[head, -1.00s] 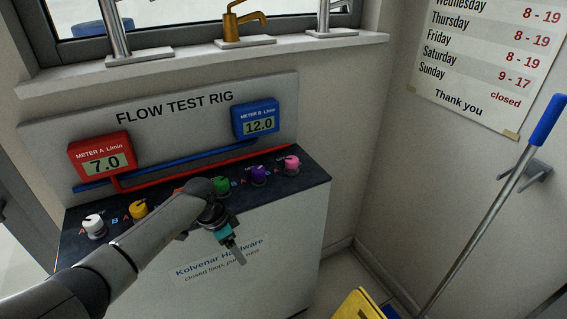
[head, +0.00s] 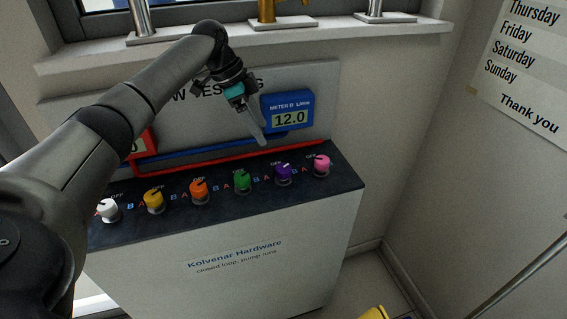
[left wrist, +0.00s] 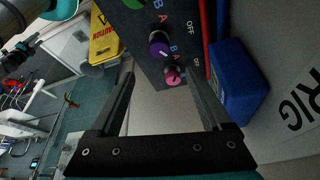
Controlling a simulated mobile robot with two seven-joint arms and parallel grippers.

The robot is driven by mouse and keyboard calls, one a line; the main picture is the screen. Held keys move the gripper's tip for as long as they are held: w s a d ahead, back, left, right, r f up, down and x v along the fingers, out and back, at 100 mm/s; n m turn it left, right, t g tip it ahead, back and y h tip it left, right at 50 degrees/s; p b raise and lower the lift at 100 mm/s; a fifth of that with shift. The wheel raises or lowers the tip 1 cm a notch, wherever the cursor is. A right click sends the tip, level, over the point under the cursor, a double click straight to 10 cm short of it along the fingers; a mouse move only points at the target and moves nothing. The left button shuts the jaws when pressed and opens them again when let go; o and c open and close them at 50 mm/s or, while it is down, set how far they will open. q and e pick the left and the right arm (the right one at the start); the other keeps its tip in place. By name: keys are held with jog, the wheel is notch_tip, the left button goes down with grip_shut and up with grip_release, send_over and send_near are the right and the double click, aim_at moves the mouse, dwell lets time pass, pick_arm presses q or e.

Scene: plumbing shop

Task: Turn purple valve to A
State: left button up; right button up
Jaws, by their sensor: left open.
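The purple valve (head: 283,173) is a round knob on the dark top of the test rig, second from the right, between the green and pink knobs. It also shows in the left wrist view (left wrist: 158,46), with a pale mark on its face. Its exact setting among A, OFF and B is too small to tell. My left gripper (head: 260,138) is open and empty. It hangs above the rig top in front of the back panel, up and left of the purple knob and apart from it. In the left wrist view its fingers (left wrist: 160,80) frame the pink knob's area.
Pink (head: 321,165), green (head: 242,181), orange (head: 199,191), yellow (head: 154,201) and white (head: 109,210) knobs share the rig top. Blue meter B (head: 288,115) reads 12.0. My arm partly covers red meter A (head: 141,146). Taps stand on the sill (head: 230,43) above.

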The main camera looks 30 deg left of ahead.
aim_at(282, 168)
pick_arm(q)
jog(key=b+x, duration=0.1)
jog(key=x, duration=1.2)
jog(key=shift+f+b, duration=0.2)
jog(key=shift+b, duration=0.15)
pick_arm(e)
jog(key=shift+s+f, duration=0.3)
jog(key=shift+f, duration=0.65)
pick_arm(q)
jog(key=shift+c, duration=0.3)
grip_shut()
